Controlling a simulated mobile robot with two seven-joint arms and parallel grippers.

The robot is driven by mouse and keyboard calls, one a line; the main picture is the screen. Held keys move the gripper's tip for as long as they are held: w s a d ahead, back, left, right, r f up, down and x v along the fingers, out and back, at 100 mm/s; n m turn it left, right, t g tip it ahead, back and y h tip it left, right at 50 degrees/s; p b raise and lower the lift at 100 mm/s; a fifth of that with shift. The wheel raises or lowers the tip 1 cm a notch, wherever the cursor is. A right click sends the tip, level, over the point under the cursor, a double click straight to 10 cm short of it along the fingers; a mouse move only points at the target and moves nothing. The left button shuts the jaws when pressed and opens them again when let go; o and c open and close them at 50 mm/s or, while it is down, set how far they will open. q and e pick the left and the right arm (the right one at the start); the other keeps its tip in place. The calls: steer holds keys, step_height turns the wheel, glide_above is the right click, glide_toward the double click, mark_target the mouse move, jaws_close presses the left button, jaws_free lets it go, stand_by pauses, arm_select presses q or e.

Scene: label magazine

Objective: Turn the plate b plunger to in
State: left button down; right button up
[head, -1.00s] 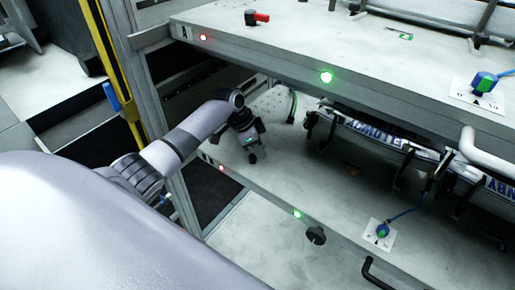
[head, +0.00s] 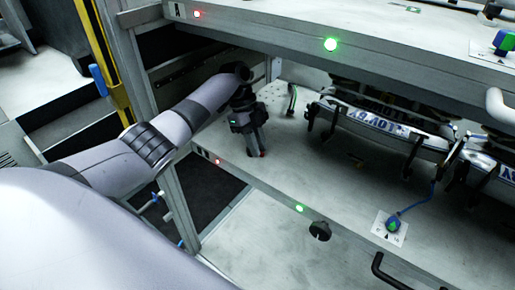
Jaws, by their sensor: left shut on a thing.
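The plate b plunger (head: 263,154) is on the lower shelf plate near its left front corner. My left gripper (head: 256,152) reaches in from the left between the two plates and points down. It is shut on the plunger. Which way the plunger is turned cannot be told. My right gripper is not in view.
The upper plate (head: 420,30) overhangs the lower plate (head: 300,170). A frame post (head: 178,205) stands left of the gripper. A black knob (head: 320,231), a blue-green knob (head: 393,224) and a handle (head: 388,272) are to the right. Clamped label strips run behind.

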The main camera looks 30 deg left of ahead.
arm_select(q)
steer(key=shift+w+a+m+g+b, duration=0.15)
steer(key=shift+m+b, duration=0.25)
steer(key=shift+m, duration=0.2)
steer(key=shift+s+a+m+g+b, duration=0.15)
steer(key=shift+m+b, duration=0.2)
steer(key=shift+m, duration=0.25)
steer(key=shift+w+r+m, duration=0.1)
steer(key=shift+m, duration=0.2)
steer(key=c, duration=1)
jaws_free()
steer(key=shift+y, duration=0.3)
steer(key=shift+d, duration=0.15)
